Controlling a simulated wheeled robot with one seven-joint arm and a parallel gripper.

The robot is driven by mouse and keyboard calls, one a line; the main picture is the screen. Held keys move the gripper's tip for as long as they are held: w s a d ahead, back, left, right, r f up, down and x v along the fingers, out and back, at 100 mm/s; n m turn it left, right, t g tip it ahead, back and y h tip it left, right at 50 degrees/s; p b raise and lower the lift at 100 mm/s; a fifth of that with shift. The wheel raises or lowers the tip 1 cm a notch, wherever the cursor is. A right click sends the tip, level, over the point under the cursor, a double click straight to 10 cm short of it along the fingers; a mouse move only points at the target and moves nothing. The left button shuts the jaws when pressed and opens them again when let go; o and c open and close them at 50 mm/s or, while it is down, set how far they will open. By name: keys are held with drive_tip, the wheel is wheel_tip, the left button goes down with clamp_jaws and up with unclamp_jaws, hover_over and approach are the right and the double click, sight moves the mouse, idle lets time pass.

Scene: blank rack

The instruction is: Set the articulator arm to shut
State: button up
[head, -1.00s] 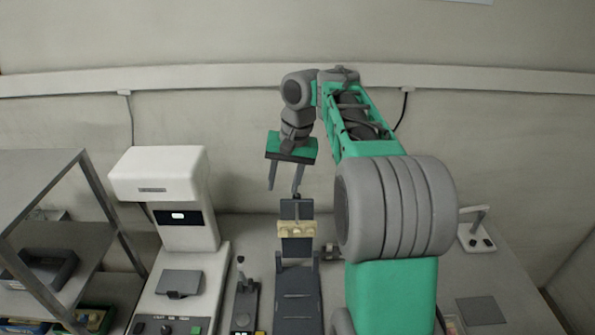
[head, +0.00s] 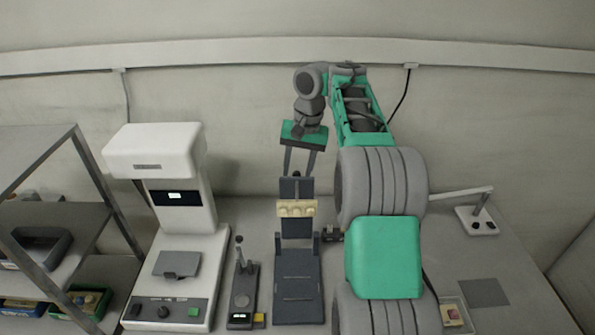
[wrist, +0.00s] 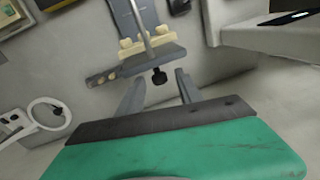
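The articulator stands on the bench with its flat dark grey base (head: 298,292) toward me. Its dark hinged arm (head: 296,228) stands raised, roughly upright, behind the base, with a cream tooth block (head: 296,208) across it. In the wrist view the cream block (wrist: 133,47) and a small black knob (wrist: 159,76) at the arm's end show. My gripper (head: 298,175) is open at the arm's upper end. Its fingers, also in the wrist view (wrist: 158,84), are spread with the knob between or just beyond their tips. Contact cannot be told.
A white machine (head: 180,215) stands left of the articulator, with a small lever box (head: 243,290) between them. A metal shelf (head: 60,215) is at far left. A white lamp-like stand (head: 477,220) and a dark pad (head: 483,292) are at right. The wall is close behind.

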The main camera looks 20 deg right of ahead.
clamp_jaws()
idle(1.3)
